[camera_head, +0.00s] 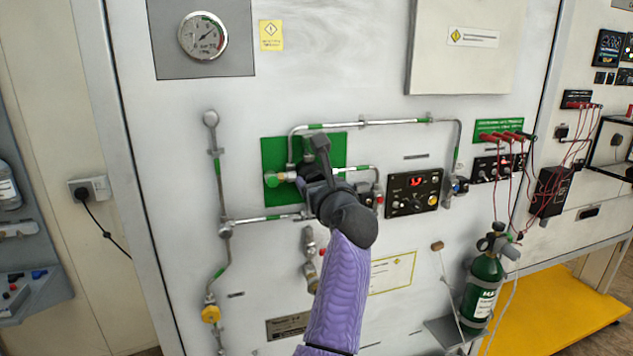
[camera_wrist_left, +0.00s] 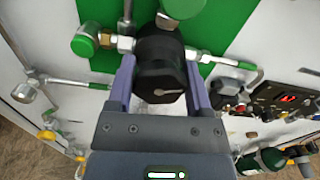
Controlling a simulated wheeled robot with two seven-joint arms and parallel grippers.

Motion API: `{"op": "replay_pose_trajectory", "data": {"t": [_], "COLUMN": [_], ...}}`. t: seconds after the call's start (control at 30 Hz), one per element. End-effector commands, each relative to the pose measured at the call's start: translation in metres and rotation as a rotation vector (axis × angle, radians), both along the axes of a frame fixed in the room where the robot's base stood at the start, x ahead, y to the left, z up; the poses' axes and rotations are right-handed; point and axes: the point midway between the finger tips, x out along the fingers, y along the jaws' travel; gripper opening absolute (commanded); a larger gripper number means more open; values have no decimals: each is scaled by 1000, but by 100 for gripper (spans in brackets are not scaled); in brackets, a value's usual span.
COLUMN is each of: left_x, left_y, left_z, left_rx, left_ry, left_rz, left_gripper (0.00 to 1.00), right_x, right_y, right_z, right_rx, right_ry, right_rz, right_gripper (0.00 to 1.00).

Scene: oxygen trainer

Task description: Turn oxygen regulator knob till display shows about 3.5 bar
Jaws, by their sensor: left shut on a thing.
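The regulator knob (camera_wrist_left: 160,72) is a black, ridged cylinder with a pale pointer mark on its face, in front of the green plate (camera_head: 272,161). My left gripper (camera_wrist_left: 160,85) has one finger on each side of the knob and is shut on it. In the head view my left gripper (camera_head: 318,180) and its arm cover the knob. The display (camera_head: 417,181) on a black panel right of the green plate shows red digits, too small to read. It also shows in the left wrist view (camera_wrist_left: 288,99). My right gripper is not in view.
A round gauge (camera_head: 203,36) is at the upper left of the white wall panel. Pipes with green bands run around the green plate. A green gas bottle (camera_head: 483,286) stands at the lower right, near a yellow platform (camera_head: 565,310). Red cables (camera_head: 508,180) hang at the right.

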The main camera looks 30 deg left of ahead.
Motion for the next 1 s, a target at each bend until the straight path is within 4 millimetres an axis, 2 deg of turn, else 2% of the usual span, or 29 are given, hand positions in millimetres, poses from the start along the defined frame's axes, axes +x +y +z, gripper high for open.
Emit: {"op": "replay_pose_trajectory", "data": {"t": [0.27,0.67,1.0], "left_x": [0,1,2], "left_y": [0,-1,-2], "left_z": [2,5,3], "left_rx": [40,252,463], "left_ry": [50,301,546], "left_rz": [-1,-1,-2], "left_gripper": [6,6,6], "right_x": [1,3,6], "right_y": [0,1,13], "right_z": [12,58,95], "right_rx": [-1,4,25], "right_ry": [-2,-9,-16], "right_rz": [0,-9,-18], "right_gripper": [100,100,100]}}
